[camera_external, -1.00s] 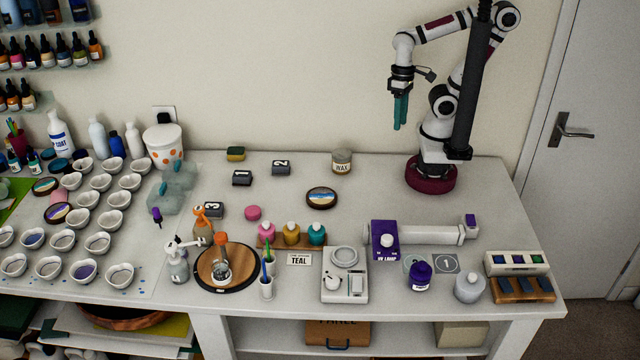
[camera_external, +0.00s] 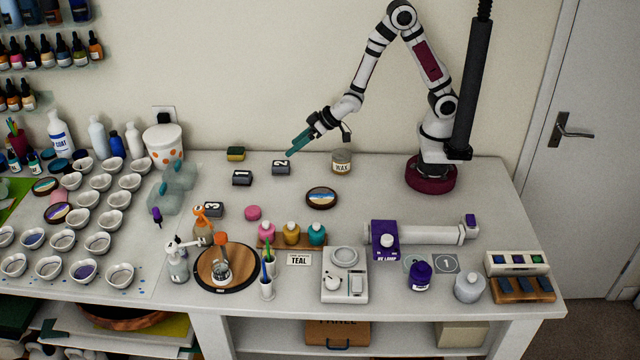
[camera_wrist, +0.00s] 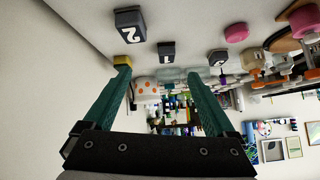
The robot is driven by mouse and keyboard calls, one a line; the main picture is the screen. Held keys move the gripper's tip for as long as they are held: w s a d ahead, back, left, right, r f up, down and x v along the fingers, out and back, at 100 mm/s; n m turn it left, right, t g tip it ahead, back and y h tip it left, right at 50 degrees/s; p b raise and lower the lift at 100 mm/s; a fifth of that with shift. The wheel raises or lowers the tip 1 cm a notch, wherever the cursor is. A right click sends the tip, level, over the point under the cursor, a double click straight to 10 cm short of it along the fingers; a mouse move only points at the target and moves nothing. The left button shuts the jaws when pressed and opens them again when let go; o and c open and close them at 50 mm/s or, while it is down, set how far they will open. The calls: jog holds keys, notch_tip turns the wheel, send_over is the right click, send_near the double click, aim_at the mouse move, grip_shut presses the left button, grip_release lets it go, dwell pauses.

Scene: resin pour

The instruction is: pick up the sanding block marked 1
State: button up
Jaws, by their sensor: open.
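The sanding block marked 1 (camera_external: 242,180) is a small dark grey block on the table, left of centre. It shows between and beyond the fingers in the wrist view (camera_wrist: 167,52). A like block marked 2 (camera_external: 281,168) lies to its right, and one marked 3 (camera_external: 214,212) lies in front and to its left. My gripper (camera_external: 291,153) has teal fingers; they are apart and empty, tilted down and left. The tips appear close to block 2 in the external picture, to the right of block 1. The fingers also show in the wrist view (camera_wrist: 160,76).
A yellow sponge (camera_external: 236,153) lies behind block 1, and a wax jar (camera_external: 341,161) stands right of block 2. A round painted disc (camera_external: 321,198) and a pink puck (camera_external: 253,213) lie in front. A silicone mould (camera_external: 172,190) is to the left.

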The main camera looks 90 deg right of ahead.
aim_at(241, 173)
jog(key=w+f+t, duration=0.1)
jog(key=w+f, duration=0.2)
jog(key=w, duration=0.3)
jog(key=w+a+f+n+t, duration=0.1)
jog(key=w+f, duration=0.3)
jog(key=w, duration=0.2)
jog(key=w+f+n+t, duration=0.1)
jog(key=w+f, duration=0.3)
jog(key=w, duration=0.2)
jog(key=shift+a, duration=0.15)
grip_shut()
jog(key=shift+r, duration=0.15)
